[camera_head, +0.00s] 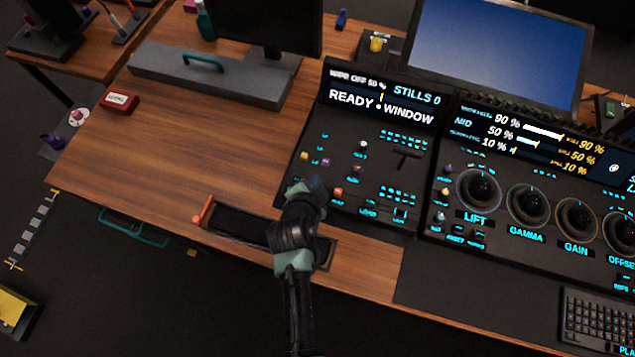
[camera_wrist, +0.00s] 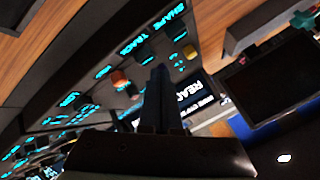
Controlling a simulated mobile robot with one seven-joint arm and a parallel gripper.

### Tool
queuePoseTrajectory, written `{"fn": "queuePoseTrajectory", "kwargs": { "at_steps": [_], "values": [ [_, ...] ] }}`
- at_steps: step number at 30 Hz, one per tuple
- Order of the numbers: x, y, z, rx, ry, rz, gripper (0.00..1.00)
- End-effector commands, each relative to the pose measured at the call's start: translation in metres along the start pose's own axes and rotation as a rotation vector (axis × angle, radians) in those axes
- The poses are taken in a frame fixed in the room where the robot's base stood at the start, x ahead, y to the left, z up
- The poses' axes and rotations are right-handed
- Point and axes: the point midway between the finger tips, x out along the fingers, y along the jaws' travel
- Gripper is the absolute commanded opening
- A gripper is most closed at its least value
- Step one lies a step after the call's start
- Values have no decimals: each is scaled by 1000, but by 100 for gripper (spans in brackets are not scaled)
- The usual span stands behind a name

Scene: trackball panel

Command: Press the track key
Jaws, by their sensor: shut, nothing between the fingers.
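The black control panel (camera_head: 345,120) stands at the middle of the desk, with a lit READY WINDOW display. My gripper (camera_head: 316,184) is over its front left part, pointing at the panel, and is shut and empty. In the wrist view the closed fingers (camera_wrist: 161,72) reach in front of small coloured keys. The lit TRACK label (camera_wrist: 139,41) shows beside a SHAPE label (camera_wrist: 166,14). In the head view my gripper hides this area. Contact cannot be told.
An orange key (camera_head: 338,191) is just right of my gripper; in the wrist view an orange key (camera_wrist: 118,77) is left of the fingers. Yellow (camera_head: 304,156) and purple (camera_head: 326,162) keys are behind. A trackball panel (camera_head: 455,225) stands right. The desk (camera_head: 170,140) at left is mostly clear.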

Motion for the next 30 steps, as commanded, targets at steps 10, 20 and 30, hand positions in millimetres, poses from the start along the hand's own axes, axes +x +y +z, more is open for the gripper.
{"fn": "queuePoseTrajectory", "kwargs": {
  "at_steps": [10,20,30],
  "values": [
    [6,5,5,0,0,0,0],
    [6,4,4,0,0,0,0],
    [8,6,6,0,0,0,0]
  ]
}}
